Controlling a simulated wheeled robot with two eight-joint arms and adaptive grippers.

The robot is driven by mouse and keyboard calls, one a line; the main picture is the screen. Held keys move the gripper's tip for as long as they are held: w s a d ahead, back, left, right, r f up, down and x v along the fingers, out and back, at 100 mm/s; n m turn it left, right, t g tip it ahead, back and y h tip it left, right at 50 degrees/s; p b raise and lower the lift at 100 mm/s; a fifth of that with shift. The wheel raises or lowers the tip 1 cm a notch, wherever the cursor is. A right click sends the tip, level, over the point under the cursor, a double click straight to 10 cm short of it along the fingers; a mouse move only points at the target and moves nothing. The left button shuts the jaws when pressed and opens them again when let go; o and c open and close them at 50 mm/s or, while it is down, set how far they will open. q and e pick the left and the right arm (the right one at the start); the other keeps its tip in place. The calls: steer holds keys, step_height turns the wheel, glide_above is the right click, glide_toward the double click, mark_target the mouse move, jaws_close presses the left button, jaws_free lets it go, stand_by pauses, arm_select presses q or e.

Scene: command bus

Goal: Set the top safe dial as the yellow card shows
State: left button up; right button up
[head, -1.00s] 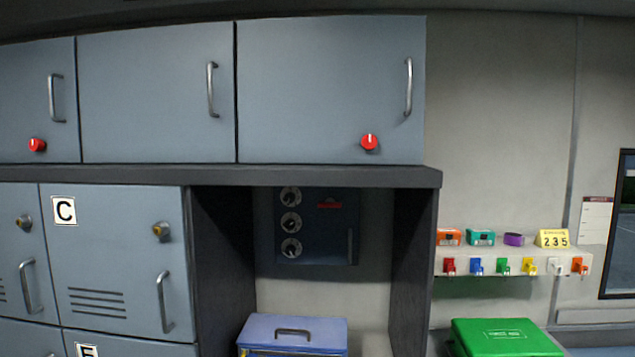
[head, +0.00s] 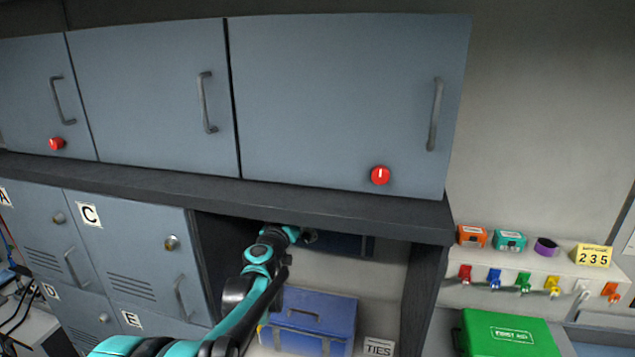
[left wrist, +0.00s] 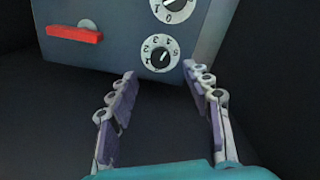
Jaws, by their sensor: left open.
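The dark safe (head: 345,243) is in the recess under the upper cabinets. The shelf edge and my left arm hide its dials in the head view. The left wrist view looks upside down, with a red bar (left wrist: 75,33) on the safe face (left wrist: 110,55). It shows the top dial (left wrist: 160,52), white with a black knob and numbers, and part of another dial (left wrist: 175,8). My left gripper (left wrist: 165,85) is open and empty, apart from the top dial, which lies beyond and between its fingertips. The yellow card (head: 593,256) reads 2 3 5.
The dark shelf edge (head: 240,196) lies just above my left arm. A blue box (head: 310,312) stands below it in the recess. A dark side panel (head: 425,285) bounds the right. A green first aid box (head: 505,335) and a ledge with colored items are farther right.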

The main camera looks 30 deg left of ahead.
arm_select(q)
steer(key=x, duration=0.7)
steer(key=shift+p, duration=0.35)
steer(key=shift+c, duration=0.3)
jaws_close()
